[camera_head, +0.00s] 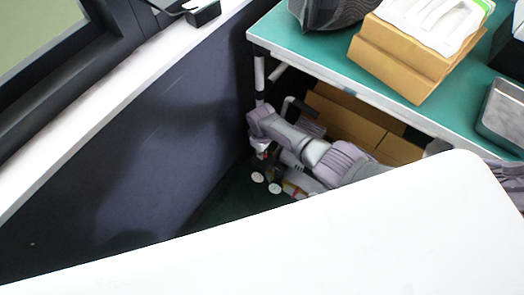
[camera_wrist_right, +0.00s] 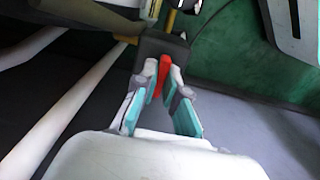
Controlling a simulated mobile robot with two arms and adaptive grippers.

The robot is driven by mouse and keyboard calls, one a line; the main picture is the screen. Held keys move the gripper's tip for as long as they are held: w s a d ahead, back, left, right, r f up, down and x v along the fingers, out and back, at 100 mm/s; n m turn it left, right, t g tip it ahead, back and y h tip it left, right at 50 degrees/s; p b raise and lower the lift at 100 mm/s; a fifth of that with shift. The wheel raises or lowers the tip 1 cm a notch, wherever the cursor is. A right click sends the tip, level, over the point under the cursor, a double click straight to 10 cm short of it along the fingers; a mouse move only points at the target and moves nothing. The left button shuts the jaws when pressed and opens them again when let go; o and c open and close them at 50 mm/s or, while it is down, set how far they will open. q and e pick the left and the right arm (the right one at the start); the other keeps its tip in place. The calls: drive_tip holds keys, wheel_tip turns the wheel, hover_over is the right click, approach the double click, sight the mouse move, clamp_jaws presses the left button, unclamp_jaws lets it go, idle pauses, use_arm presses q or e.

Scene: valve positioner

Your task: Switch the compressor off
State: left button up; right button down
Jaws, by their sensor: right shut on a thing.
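The compressor (camera_head: 300,184) is partly visible on the floor under the green bench, with two round white gauge-like discs (camera_head: 257,177) beside it. Much of it is hidden behind my right arm. In the wrist view a black box (camera_wrist_right: 163,46) carries a red switch (camera_wrist_right: 162,77). My right gripper (camera_wrist_right: 163,80) has its teal-padded fingers around the red switch and is shut on it. In the head view the right gripper (camera_head: 262,150) points down beside the compressor, small and hard to make out. My left gripper is not in view.
The green bench (camera_head: 290,42) with a metal edge overhangs my right arm. Cardboard boxes (camera_head: 345,118) stand beneath it. A dark wall panel (camera_head: 130,150) closes off the left side. A large white surface (camera_head: 330,245) hides the lower part of the head view.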

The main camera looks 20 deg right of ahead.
drive_tip(key=shift+s, duration=0.1)
idle(0.5)
drive_tip(key=c, duration=1.2)
unclamp_jaws()
drive_tip(key=shift+c, duration=0.2)
drive_tip(key=shift+r, duration=0.6)
wheel_tip(320, 180, up, 11)
drive_tip(key=shift+f, duration=0.15)
